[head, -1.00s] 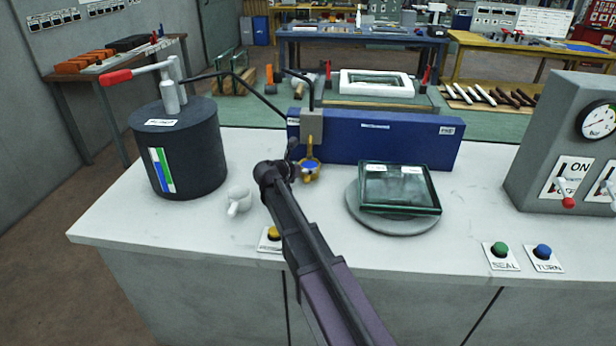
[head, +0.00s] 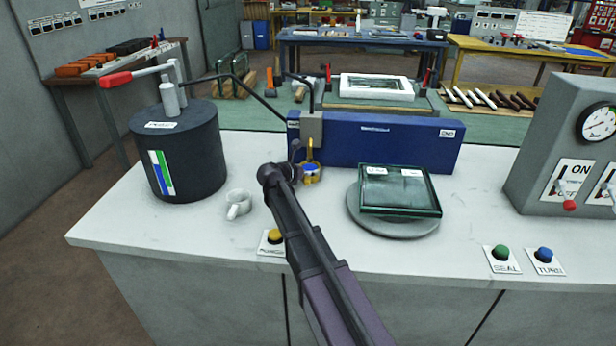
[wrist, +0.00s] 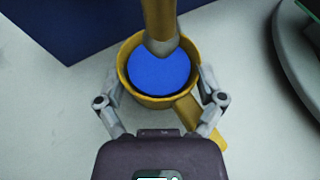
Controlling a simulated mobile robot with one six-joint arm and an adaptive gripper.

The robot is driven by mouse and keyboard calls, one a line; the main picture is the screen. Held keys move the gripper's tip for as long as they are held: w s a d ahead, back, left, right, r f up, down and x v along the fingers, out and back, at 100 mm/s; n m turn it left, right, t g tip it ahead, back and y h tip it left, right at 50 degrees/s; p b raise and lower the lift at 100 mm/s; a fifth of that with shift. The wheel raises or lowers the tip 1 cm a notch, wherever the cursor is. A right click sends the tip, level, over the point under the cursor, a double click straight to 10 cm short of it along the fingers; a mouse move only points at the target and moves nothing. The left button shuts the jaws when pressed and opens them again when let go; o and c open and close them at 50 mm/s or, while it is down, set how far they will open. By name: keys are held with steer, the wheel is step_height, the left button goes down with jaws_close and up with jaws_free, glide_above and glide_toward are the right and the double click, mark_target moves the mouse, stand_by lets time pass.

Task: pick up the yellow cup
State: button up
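The yellow cup (head: 311,175) stands upright on the white worktop below a grey dispenser head. In the wrist view the yellow cup (wrist: 124,80) has a blue filling and its handle points to the lower right. A nozzle (wrist: 161,35) hangs right over its opening. My gripper (wrist: 158,78) is spread open with one finger on each side of the cup, very near its wall. Whether the fingers touch it is not clear. In the head view my wrist hides part of the space left of the cup, and the fingers are hard to make out.
A white cup (head: 238,205) stands to the left, beside a dark cylindrical tank (head: 190,160). A blue box (head: 390,148) stands behind. A round turntable (head: 385,226) with glass panes (head: 399,188) is to the right. A yellow button (head: 274,236) sits at the front edge.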

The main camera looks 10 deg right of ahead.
steer(key=shift+r, duration=0.1)
stand_by(0.3)
step_height(320, 180, up, 3)
steer(key=p, duration=0.3)
steer(key=shift+r+p, duration=0.2)
steer(key=shift+p, duration=0.15)
steer(key=s, duration=0.5)
steer(key=s+d+r+p, duration=0.1)
steer(key=s, duration=0.4)
steer(key=s+d, duration=0.1)
steer(key=s, duration=0.4)
steer(key=shift+s+d+r, duration=0.1)
steer(key=shift+s+r, duration=0.05)
steer(key=shift+s, duration=0.25)
steer(key=shift+r+p, duration=0.1)
steer(key=shift+p, duration=0.2)
